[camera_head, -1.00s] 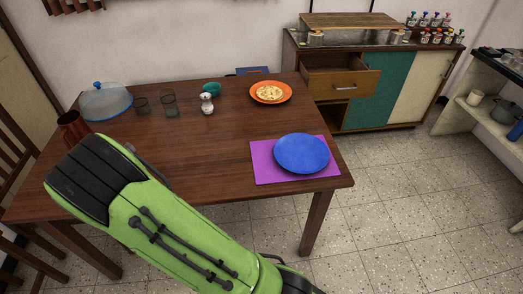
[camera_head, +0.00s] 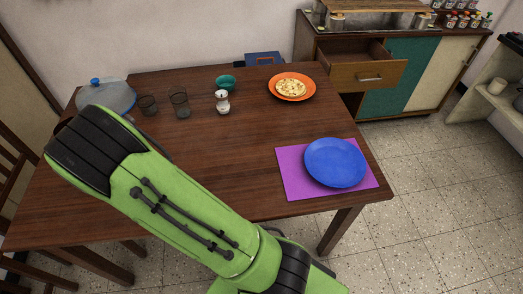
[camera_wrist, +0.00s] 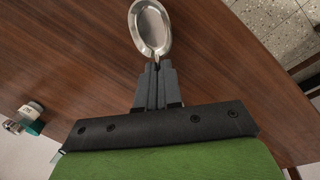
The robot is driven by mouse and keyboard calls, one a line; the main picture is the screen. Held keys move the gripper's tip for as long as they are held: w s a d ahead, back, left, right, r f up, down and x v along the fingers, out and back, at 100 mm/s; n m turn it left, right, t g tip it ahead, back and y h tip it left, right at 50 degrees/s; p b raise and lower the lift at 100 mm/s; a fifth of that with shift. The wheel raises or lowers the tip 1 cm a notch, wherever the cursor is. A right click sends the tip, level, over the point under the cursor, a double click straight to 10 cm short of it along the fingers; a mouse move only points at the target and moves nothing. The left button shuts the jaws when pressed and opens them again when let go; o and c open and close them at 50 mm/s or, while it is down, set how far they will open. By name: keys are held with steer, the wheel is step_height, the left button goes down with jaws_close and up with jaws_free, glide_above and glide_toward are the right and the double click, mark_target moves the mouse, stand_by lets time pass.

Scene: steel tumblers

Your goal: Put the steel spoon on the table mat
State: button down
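The steel spoon (camera_wrist: 150,30) shows in the wrist view, its shiny bowl pointing away from my gripper. My gripper (camera_wrist: 157,72) is shut on its handle, most of which is hidden between the fingers. The spoon is over the brown table; its height cannot be told. The purple table mat (camera_head: 292,182) lies at the table's right front corner in the head view. A blue plate (camera_head: 335,162) sits on it and covers much of it, leaving a bare strip at the left. My gripper and the spoon are hidden in the head view behind my green arm.
The wooden table (camera_head: 240,145) has free room left of the mat. Toward the back stand an orange plate with food (camera_head: 291,87), a shaker (camera_head: 222,102), a teal bowl (camera_head: 226,82), glasses (camera_head: 180,105) and a domed cover (camera_head: 108,97). A drawer (camera_head: 365,74) stands open behind.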

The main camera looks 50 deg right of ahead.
steer(key=s+d, duration=0.1)
steer(key=d, duration=0.2)
steer(key=s+d+r+m, duration=0.1)
steer(key=d, duration=0.3)
steer(key=s+d+r+m+p, duration=0.1)
steer(key=d, duration=0.2)
steer(key=shift+d, duration=0.2)
steer(key=s+d+r+m+p, duration=0.25)
steer(key=s+d, duration=0.35)
steer(key=d, duration=0.4)
step_height(320, 180, up, 3)
steer(key=m+g+p, duration=0.1)
steer(key=m+g, duration=0.1)
steer(key=m, duration=0.3)
glide_above(294, 177)
steer(key=shift+y, duration=0.3)
steer(key=f+b, duration=0.1)
steer(key=f, duration=0.2)
steer(key=f+b, duration=0.1)
steer(key=f, duration=0.6)
steer(key=shift+w+a+f+b, duration=0.2)
steer(key=shift+w+a+b, duration=0.1)
steer(key=shift+b, duration=0.1)
steer(key=shift+s, duration=0.1)
